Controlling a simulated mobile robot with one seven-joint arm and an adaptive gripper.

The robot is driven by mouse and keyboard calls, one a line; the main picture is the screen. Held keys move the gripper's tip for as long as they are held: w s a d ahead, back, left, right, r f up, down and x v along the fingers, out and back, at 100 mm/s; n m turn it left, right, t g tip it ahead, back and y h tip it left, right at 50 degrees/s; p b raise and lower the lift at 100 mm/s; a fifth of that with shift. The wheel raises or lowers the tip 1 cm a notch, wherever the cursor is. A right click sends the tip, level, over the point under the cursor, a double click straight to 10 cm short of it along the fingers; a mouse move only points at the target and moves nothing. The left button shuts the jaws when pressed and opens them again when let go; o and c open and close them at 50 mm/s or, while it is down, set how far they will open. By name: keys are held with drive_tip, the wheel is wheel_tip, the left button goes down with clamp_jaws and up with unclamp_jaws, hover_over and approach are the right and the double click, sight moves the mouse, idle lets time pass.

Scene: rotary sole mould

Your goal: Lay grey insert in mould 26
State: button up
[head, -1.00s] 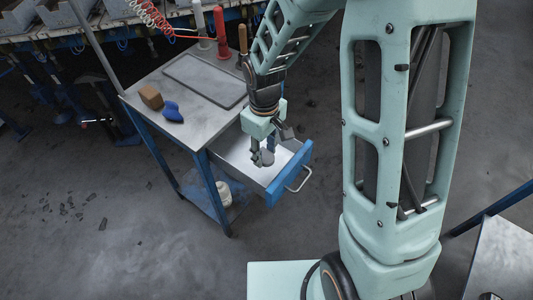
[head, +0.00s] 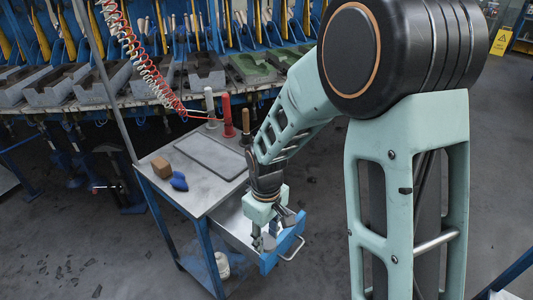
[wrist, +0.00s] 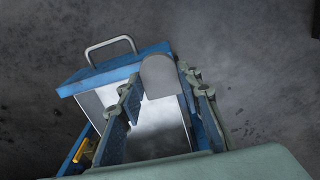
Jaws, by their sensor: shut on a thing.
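My gripper (wrist: 165,95) is shut on a grey insert (wrist: 161,76), a flat piece with a rounded end that sticks out between the fingers in the wrist view. In the head view my gripper (head: 264,240) is at the open drawer (head: 283,243) of the work table, and the insert there is small and partly hidden by the fingers. The drawer's blue front and handle also show in the wrist view (wrist: 113,68). Several moulds stand on the rotary line at the back, grey ones (head: 125,78) and a green one (head: 252,68). I cannot read any mould number.
The table top (head: 200,190) carries a dark flat tray (head: 211,156), a brown block (head: 161,166), a blue piece (head: 179,181) and upright bottles or tools (head: 228,115). A coiled red and white hose (head: 135,55) hangs in front of the moulds.

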drive_tip(key=shift+r, duration=0.1)
drive_tip(key=w+d+r+m+p, duration=0.2)
drive_tip(key=d+r+m+p, duration=0.3)
drive_tip(key=d+r, duration=0.2)
drive_tip(key=w+d+r+m+p, duration=0.3)
drive_tip(key=d+r+m+p, duration=0.1)
drive_tip(key=d+r+p, duration=0.2)
drive_tip(key=shift+d+r+m, duration=0.35)
drive_tip(key=shift+r+m, duration=0.05)
drive_tip(key=shift+r, duration=0.2)
